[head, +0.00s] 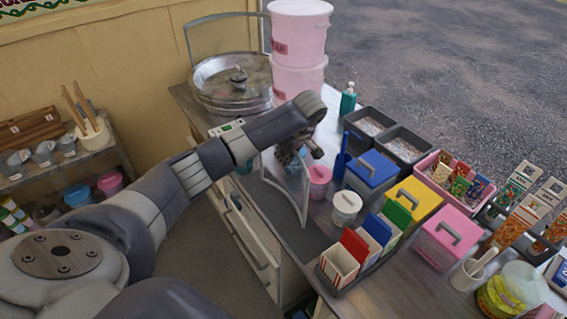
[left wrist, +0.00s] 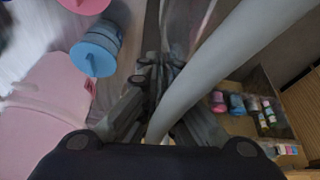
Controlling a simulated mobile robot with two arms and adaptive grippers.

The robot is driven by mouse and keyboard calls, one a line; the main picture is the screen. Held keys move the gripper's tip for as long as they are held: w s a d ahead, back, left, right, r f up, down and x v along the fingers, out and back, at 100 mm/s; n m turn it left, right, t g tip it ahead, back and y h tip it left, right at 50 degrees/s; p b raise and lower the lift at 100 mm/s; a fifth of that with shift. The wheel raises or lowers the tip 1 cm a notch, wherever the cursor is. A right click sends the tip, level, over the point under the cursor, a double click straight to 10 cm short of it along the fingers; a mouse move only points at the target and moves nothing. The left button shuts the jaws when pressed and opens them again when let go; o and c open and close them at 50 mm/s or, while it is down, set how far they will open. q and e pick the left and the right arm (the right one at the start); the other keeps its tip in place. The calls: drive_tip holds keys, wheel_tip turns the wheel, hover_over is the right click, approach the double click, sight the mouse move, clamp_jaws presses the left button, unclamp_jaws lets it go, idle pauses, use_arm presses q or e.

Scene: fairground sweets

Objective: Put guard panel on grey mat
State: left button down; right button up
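The guard panel is a clear sheet with a pale grey bent frame (head: 301,198). It stands tilted under my left gripper (head: 303,156) in the head view. In the left wrist view its thick grey rail (left wrist: 225,65) runs between the fingers of my left gripper (left wrist: 155,85), which look closed around it. The dark grey mat (head: 291,226) lies on the counter below the panel. The panel's lower end is over the mat; I cannot tell whether it touches. My forearm hides part of the gripper and the panel's upper end. My right gripper is not in view.
A metal floss bowl (head: 232,97) with a grey hoop stands behind. Pink tubs (head: 299,75) are stacked beside it. Drawers (head: 246,232) are below the counter's left edge.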

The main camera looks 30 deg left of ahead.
sight(281, 171)
use_arm(q)
wheel_tip(281, 171, down, 3)
drive_tip(key=shift+f+p, duration=0.15)
drive_tip(key=shift+p, duration=0.6)
drive_tip(key=shift+f, duration=0.1)
drive_tip(key=c, duration=1.8)
unclamp_jaws()
drive_tip(key=shift+s, duration=0.1)
drive_tip(key=b+v, duration=0.3)
drive_tip(key=v, duration=0.8)
drive_tip(key=shift+d, duration=0.15)
drive_tip(key=shift+r, duration=0.55)
drive_tip(key=shift+s+f, duration=0.1)
